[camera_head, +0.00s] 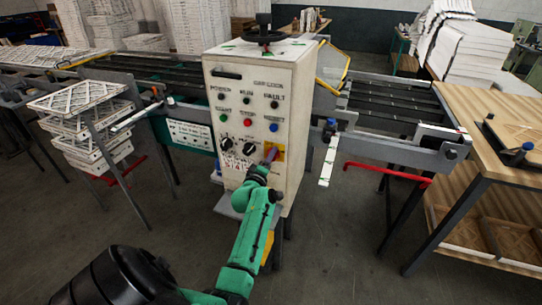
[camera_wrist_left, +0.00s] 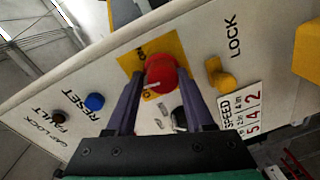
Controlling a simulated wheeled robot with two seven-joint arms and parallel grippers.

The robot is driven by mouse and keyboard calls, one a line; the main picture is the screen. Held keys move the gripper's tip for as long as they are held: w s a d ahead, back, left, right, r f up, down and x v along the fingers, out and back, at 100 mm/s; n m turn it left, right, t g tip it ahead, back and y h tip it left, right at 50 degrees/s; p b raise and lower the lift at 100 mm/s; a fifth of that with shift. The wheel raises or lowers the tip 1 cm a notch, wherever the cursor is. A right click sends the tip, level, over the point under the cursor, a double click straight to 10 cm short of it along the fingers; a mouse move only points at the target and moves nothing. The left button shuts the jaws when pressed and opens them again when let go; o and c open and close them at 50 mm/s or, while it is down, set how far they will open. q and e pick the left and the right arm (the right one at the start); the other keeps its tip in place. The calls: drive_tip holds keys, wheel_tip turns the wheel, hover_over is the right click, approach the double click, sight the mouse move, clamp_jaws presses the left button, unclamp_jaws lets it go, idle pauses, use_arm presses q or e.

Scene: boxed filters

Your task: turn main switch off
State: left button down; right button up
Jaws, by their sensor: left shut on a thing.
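The main switch is a red rotary knob on a yellow plate (camera_head: 280,150), low on the right of the white control cabinet's front (camera_head: 228,85). In the left wrist view the red knob (camera_wrist_left: 160,72) sits between the dark fingers of my left gripper (camera_wrist_left: 155,85). The left gripper (camera_head: 265,163) is shut on the knob, its green arm reaching up from below. The fingers hide part of the knob, and I cannot read its position mark. My right gripper is not in view.
A blue reset button (camera_wrist_left: 94,102) and a yellow knob (camera_wrist_left: 223,80) are close to the fingers. Black selector knobs (camera_head: 248,148) lie left of the switch. A conveyor (camera_head: 390,105) runs behind the cabinet. A wooden table (camera_head: 500,120) stands at right; filter frames (camera_head: 80,95) are stacked at left.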

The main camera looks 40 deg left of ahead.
use_arm(q)
drive_tip(key=n, duration=0.3)
drive_tip(key=n+p, duration=0.1)
drive_tip(key=n, duration=0.1)
drive_tip(key=shift+f+h, duration=0.3)
drive_tip(key=shift+f, duration=0.1)
drive_tip(key=shift+s+f+n, duration=0.1)
drive_tip(key=shift+n, duration=0.2)
drive_tip(key=shift+c, duration=1.9)
unclamp_jaws()
drive_tip(key=shift+r, duration=0.25)
drive_tip(key=f+p+v, duration=0.1)
drive_tip(key=p+v, duration=0.2)
drive_tip(key=v, duration=1.1)
drive_tip(key=shift+s+r+p, duration=0.15)
drive_tip(key=shift+r+p, duration=0.15)
drive_tip(key=shift+r, duration=0.1)
